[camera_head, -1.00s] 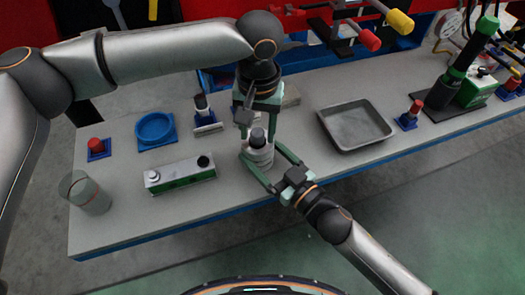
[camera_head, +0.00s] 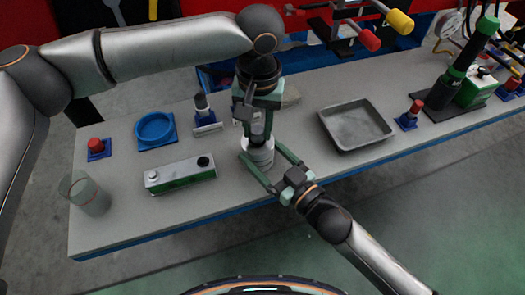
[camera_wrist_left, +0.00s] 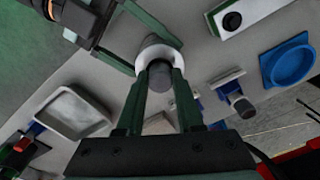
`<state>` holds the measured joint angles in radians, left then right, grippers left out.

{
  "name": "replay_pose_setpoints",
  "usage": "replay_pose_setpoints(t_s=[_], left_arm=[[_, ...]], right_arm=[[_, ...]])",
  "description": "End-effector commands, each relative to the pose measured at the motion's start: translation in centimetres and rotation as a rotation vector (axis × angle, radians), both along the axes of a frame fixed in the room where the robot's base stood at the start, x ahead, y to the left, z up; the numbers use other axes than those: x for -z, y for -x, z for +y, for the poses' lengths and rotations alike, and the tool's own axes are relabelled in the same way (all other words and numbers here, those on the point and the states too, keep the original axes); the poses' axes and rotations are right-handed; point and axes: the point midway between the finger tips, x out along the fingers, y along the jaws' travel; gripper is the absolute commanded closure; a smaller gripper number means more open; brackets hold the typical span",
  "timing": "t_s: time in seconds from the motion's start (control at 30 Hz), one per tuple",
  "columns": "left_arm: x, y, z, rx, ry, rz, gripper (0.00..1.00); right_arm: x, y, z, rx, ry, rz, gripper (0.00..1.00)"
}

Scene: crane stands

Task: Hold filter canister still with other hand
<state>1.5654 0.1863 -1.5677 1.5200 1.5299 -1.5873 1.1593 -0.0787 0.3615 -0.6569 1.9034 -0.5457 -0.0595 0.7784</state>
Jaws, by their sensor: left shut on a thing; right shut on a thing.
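The filter canister (camera_head: 260,157) is a pale, upright cylinder with a dark grey top, standing near the front edge of the bench, left of the metal tray. My left gripper (camera_head: 257,132) points down from above and is shut on its dark top. The left wrist view shows this grey top (camera_wrist_left: 160,80) between the left fingers, with a white ring (camera_wrist_left: 174,54) below. My right gripper (camera_head: 262,168) comes in from the front right, and its two fingers are shut around the canister's lower body. The canister's far side is hidden.
A grey metal tray (camera_head: 355,133) lies to the right. To the left are a green and white box (camera_head: 180,176), a blue round dish (camera_head: 155,128), a red-topped piece (camera_head: 97,147) and a clear cup (camera_head: 91,196).

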Motion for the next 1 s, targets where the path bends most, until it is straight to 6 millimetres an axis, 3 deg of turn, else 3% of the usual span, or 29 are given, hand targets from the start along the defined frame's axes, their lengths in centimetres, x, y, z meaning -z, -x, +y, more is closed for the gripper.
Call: replay_pose_setpoints(t_s=[1.0], left_arm=[[-5.2, 0.0, 0.0, 0.001, -0.001, -0.001, 1.00]], right_arm=[[0.1, 0.0, 0.0, 0.000, 0.000, 0.001, 1.00]])
